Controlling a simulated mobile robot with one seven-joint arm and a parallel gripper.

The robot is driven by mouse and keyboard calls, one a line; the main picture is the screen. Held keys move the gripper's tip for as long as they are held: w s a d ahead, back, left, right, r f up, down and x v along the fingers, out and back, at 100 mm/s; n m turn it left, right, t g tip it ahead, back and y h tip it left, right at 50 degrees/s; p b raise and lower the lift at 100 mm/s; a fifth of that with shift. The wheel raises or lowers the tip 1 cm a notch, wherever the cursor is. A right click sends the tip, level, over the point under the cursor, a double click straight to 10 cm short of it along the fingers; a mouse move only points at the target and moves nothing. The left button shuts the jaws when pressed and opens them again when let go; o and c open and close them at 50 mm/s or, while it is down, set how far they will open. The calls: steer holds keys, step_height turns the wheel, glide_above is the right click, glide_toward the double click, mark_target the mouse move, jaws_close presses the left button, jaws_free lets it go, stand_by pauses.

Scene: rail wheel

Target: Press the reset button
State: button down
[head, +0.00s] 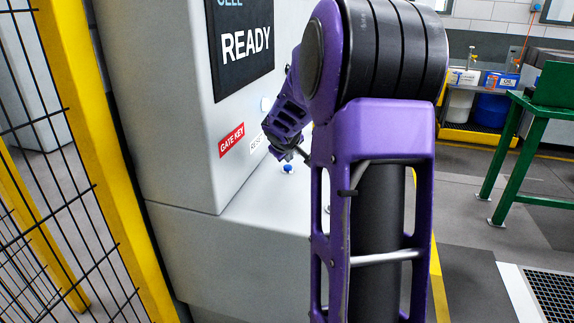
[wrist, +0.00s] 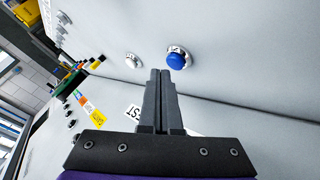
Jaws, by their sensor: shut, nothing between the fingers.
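The reset button appears to be the blue round button on a pale collar, set in the grey panel; it shows in the head view (head: 287,168) and in the wrist view (wrist: 178,60). A white label, partly readable as "RESE", is on the console in the head view (head: 257,141), partly behind my arm. My gripper (wrist: 161,73) is shut and empty, with its fingertips just short of the blue button in the wrist view. In the head view my gripper (head: 304,156) is above and right of the button, partly hidden by my arm. I see no contact with the button.
A white knob (wrist: 132,60) sits left of the blue button in the wrist view, and a further control (wrist: 63,27) is beyond it. The console (head: 225,195) has a red "GATE KEY" label (head: 231,140) and a "READY" screen (head: 245,45). A yellow mesh fence (head: 105,170) stands left.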

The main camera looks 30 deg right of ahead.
mark_target(288, 169)
steer(key=shift+r, duration=0.1)
step_height(288, 169, up, 6)
steer(key=p, duration=0.5)
steer(key=shift+a, duration=0.1)
stand_by(0.8)
